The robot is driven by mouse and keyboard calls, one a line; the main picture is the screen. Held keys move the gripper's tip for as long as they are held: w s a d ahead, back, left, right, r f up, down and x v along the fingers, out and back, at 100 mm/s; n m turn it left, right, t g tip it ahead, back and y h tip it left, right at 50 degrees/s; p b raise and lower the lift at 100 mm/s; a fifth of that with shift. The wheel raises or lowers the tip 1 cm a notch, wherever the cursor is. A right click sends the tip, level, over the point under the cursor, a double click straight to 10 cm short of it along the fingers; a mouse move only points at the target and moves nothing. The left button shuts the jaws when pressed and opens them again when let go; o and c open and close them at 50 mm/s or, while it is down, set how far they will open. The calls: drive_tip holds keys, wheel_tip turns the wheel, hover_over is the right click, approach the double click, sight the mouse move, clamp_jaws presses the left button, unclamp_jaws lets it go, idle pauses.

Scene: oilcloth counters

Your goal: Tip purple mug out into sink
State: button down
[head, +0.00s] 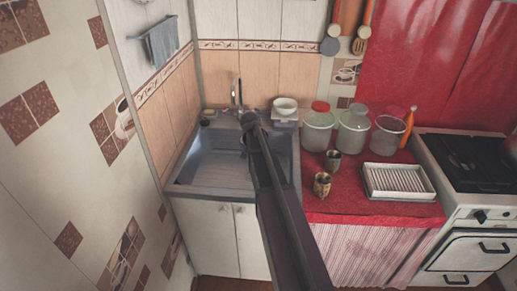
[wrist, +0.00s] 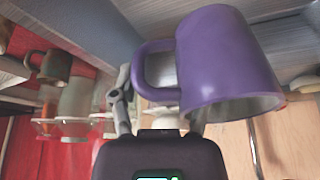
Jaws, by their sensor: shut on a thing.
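The purple mug (wrist: 225,60) is large in the wrist view, with its handle (wrist: 142,75) to the left. That view is upside down: the counter is at its top and the wall at its bottom. The mug's pale opening faces the bottom of the picture, so the mug stands about upright. My gripper (wrist: 158,105) is shut on the mug at its handle side; the exact finger contact is partly hidden. In the head view my gripper (head: 250,122) is above the back right of the grey sink (head: 218,170). The mug is hidden behind my arm there.
A tap (head: 237,92) stands behind the sink. A white bowl (head: 285,105) is at the back right. Clear jars (head: 318,132), two brown mugs (head: 322,185) and a white rack (head: 398,182) stand on the red counter. The stove (head: 470,165) is far right.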

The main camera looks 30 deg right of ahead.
drive_tip(key=shift+w+a+r+g+h+p, duration=0.15)
drive_tip(key=shift+r+g+h+p, duration=0.15)
drive_tip(key=shift+r+g+h, duration=0.35)
drive_tip(key=h, duration=0.1)
drive_tip(key=a+r+n+g+h+b, duration=0.1)
drive_tip(key=h, duration=0.1)
drive_tip(key=w+g+h+b, duration=0.1)
drive_tip(key=shift+a+r, duration=0.3)
drive_tip(key=shift+r, duration=0.05)
drive_tip(key=shift+w+a+r+n+g+h+b, duration=0.1)
drive_tip(key=shift+w+a+n+g+h+b, duration=0.4)
drive_tip(key=shift+h+b, duration=0.7)
drive_tip(key=shift+w+a+r+n+g+h+b, duration=0.1)
drive_tip(key=shift+w+a+n+g+h+b, duration=0.45)
drive_tip(key=shift+b, duration=0.9)
drive_tip(key=w+a+n+g+h+b, duration=0.1)
drive_tip(key=a+h+b, duration=0.4)
drive_tip(key=b, duration=0.6)
drive_tip(key=shift+w+a+r+n+h, duration=0.35)
drive_tip(key=shift+w+n+h, duration=0.3)
drive_tip(key=shift+w+h, duration=0.5)
wheel_tip(320, 180, up, 16)
drive_tip(key=p, duration=1.6)
drive_tip(key=shift+s+r, duration=0.1)
drive_tip(key=shift+r, duration=0.1)
